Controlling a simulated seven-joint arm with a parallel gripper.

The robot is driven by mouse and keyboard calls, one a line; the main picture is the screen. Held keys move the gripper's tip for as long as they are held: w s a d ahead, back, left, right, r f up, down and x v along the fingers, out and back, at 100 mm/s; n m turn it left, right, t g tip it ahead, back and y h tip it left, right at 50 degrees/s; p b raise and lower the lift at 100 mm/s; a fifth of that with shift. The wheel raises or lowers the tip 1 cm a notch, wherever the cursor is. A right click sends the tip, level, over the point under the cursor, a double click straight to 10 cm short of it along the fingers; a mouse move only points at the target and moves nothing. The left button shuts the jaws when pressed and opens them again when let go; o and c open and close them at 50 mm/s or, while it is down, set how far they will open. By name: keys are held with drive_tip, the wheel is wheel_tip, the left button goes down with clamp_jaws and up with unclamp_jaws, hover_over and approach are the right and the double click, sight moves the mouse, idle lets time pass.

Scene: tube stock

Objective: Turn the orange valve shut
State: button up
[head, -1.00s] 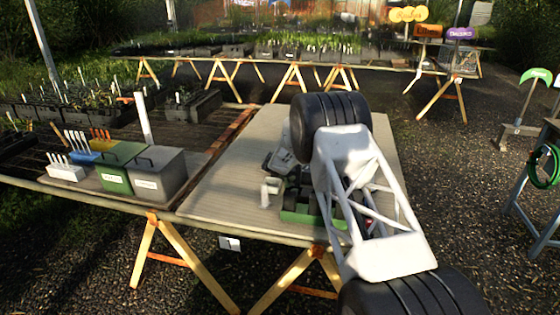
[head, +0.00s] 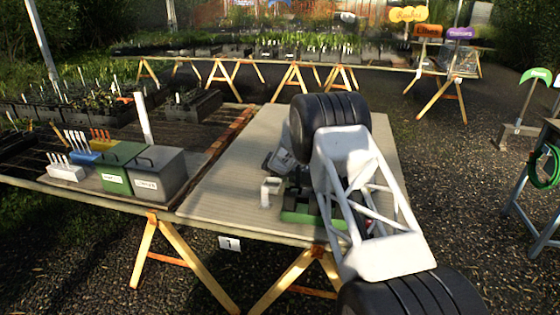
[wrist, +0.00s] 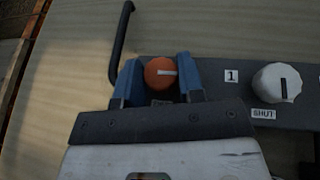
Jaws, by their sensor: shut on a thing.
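The orange valve (wrist: 160,72) is a round knob with a white pointer line, seen in the wrist view. Its pointer lies nearly level across the picture. My gripper (wrist: 161,84) has a blue finger on each side of the knob and is shut on it. A label below the knob is mostly hidden by my gripper. In the head view my arm covers the valve.
A white knob (wrist: 277,82) with a dark pointer sits right of the valve on the dark panel (wrist: 220,70), near labels "1" and "SHUT". A dark bent handle or pipe (wrist: 121,38) rises at left.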

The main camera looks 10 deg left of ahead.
drive_tip(key=shift+a+m+h, duration=0.15)
drive_tip(key=shift+m+h, duration=0.85)
drive_tip(key=shift+h, duration=0.2)
drive_tip(key=shift+a+m+h, duration=0.1)
drive_tip(key=shift+m+h, duration=0.9)
drive_tip(key=shift+h, duration=0.1)
drive_tip(key=m+g+h, duration=0.1)
drive_tip(key=m+h, duration=0.1)
drive_tip(key=m+g+h, duration=0.1)
drive_tip(key=m+h, duration=0.1)
drive_tip(key=h, duration=0.1)
drive_tip(key=shift+w+a+m, duration=0.1)
drive_tip(key=shift+a+m, duration=0.05)
drive_tip(key=shift+m, duration=0.15)
drive_tip(key=m+g+h, duration=0.4)
drive_tip(key=m, duration=0.1)
drive_tip(key=shift+w+a+f+m+g+h, duration=0.1)
drive_tip(key=shift+w+m+g+h, duration=0.05)
drive_tip(key=shift+m+g+h, duration=0.2)
drive_tip(key=shift+w+m+g+h, duration=0.15)
drive_tip(key=shift+m+g+h, duration=0.6)
drive_tip(key=shift+m+g, duration=1.2)
drive_tip(key=shift+g, duration=0.2)
drive_tip(key=o, duration=0.9)
drive_tip(key=shift+a, duration=0.1)
